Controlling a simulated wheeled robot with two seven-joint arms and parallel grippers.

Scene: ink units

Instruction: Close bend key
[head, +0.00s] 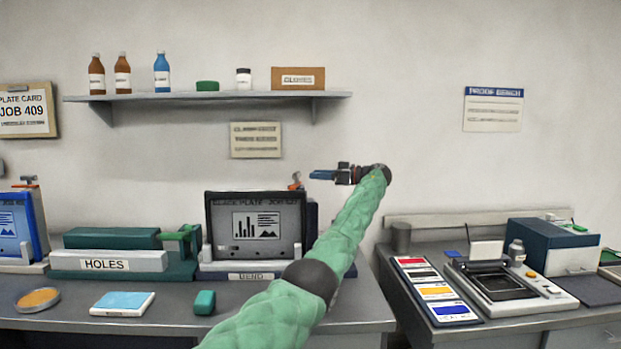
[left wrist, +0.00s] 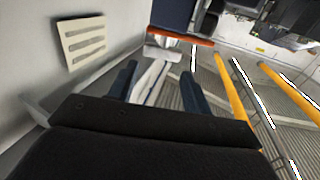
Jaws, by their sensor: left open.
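The bend unit, labelled BEND (head: 251,276), stands on the left bench and holds a dark upright plate (head: 255,226) with a chart on it. Its small orange key (head: 296,182) shows at the top right corner, apparently raised. My left gripper (head: 312,175) is just right of and slightly above the key, pointing left, open and empty. In the left wrist view, the blue fingers (left wrist: 158,74) are apart, and an orange bar (left wrist: 185,38), apparently the key, lies ahead of the tips. I cannot tell whether they touch. My right gripper is not in view.
The holes unit (head: 105,263) stands left of the bend unit. A blue pad (head: 122,302), a teal block (head: 204,302) and a round tin (head: 38,299) lie in front. A shelf (head: 210,96) hangs above. The proof bench (head: 545,320) is at right, across a gap.

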